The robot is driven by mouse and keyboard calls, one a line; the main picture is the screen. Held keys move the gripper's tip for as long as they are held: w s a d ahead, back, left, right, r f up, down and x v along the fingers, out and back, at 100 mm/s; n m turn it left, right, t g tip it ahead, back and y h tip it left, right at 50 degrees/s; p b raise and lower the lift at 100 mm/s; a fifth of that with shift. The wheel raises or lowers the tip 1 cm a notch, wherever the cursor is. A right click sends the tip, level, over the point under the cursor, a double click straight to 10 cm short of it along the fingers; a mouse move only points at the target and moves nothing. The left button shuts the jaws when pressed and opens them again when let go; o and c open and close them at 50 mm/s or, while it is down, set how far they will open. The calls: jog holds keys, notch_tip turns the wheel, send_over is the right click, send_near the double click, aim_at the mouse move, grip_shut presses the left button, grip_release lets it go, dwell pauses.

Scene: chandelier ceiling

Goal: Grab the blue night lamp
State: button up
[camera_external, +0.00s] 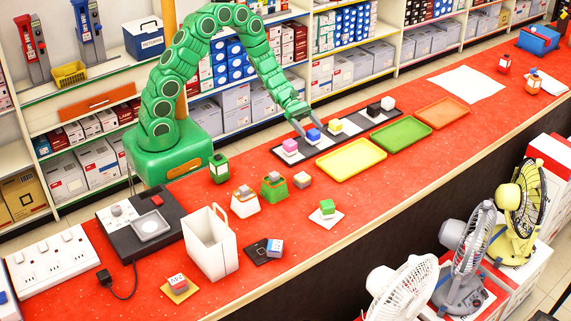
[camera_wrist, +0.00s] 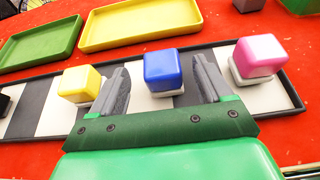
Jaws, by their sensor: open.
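The blue night lamp (camera_external: 313,134), a rounded blue cube on a white base, stands on a black-and-white striped tray (camera_external: 277,154). It also shows in the wrist view (camera_wrist: 162,67), upright. My gripper (camera_external: 304,126) is low over the tray at the lamp. In the wrist view my gripper (camera_wrist: 161,80) is open, with one grey finger on each side of the blue lamp in the picture. I cannot tell whether a finger touches it. The lower part of the lamp's base lies near the green gripper body.
A pink lamp (camera_wrist: 260,53) stands close right of the right finger, and a yellow lamp (camera_wrist: 80,82) close left of the left finger. Yellow (camera_external: 351,160), green (camera_external: 400,134) and orange (camera_external: 443,112) trays lie beside the striped tray on the red counter.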

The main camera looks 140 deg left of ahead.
aim_at(317, 139)
jog(key=x, duration=0.4)
jog(key=shift+s+d+f, duration=0.1)
jog(key=shift+d+f, duration=0.05)
jog(key=shift+f, duration=0.05)
jog(key=shift+w+f, duration=0.25)
jog(key=shift+w, duration=0.35)
jog(key=shift+c, duration=0.2)
jog(key=c, duration=1)
jog(key=shift+r, duration=0.1)
jog(key=shift+c, duration=0.2)
